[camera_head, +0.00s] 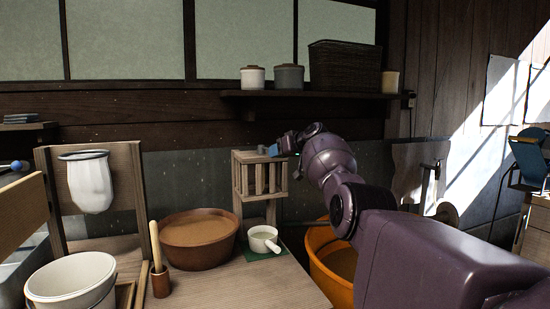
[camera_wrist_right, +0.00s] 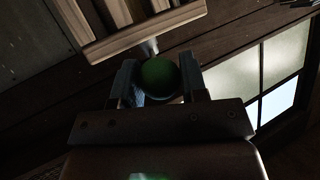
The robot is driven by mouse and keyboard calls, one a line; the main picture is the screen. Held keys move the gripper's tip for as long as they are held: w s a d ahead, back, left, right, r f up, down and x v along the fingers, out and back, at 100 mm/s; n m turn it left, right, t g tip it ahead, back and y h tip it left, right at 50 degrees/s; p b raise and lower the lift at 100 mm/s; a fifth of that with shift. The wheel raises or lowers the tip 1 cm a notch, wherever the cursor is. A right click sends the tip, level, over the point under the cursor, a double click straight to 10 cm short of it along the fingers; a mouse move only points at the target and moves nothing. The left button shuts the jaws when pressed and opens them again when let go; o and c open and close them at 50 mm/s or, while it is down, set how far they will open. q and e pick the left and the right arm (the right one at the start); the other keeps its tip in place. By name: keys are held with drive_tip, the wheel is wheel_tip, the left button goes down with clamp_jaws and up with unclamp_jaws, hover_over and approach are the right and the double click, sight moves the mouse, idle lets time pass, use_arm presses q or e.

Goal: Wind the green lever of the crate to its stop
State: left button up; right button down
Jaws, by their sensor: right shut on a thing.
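The wooden slatted crate (camera_head: 244,177) stands on a post behind the bench. Its slats also show at the top of the right wrist view (camera_wrist_right: 130,28). The green lever's round knob (camera_wrist_right: 159,74) sits between the fingers of my right gripper (camera_wrist_right: 158,82), with a pale metal shaft running from it towards the crate. My right gripper (camera_head: 275,150) is at the crate's upper right side in the head view and is shut on the knob. The lever is hidden there behind the gripper. My left gripper is not in view.
A brown basin (camera_head: 199,262), a white handled pot (camera_head: 263,233) and a white bucket (camera_head: 72,302) stand on the left and middle. An orange tub (camera_head: 318,262) is below my right arm. A shelf (camera_head: 310,95) with jars and a basket is above the crate.

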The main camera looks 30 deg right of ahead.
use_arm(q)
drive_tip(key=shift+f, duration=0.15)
use_arm(e)
drive_tip(key=shift+r, duration=0.15)
drive_tip(key=c, duration=1)
unclamp_jaws()
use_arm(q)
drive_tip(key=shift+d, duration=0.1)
use_arm(e)
drive_tip(key=o, duration=0.3)
drive_tip(key=shift+d, duration=0.1)
drive_tip(key=shift+s+d+r+p, duration=0.1)
drive_tip(key=shift+s+r+p, duration=0.35)
drive_tip(key=shift+s+p, duration=0.15)
use_arm(q)
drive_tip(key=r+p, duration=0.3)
drive_tip(key=p, duration=0.1)
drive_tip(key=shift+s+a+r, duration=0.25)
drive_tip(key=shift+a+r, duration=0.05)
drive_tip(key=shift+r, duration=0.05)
use_arm(e)
drive_tip(key=v, duration=0.9)
drive_tip(key=shift+s+d+f, duration=0.1)
drive_tip(key=shift+s+f, duration=0.1)
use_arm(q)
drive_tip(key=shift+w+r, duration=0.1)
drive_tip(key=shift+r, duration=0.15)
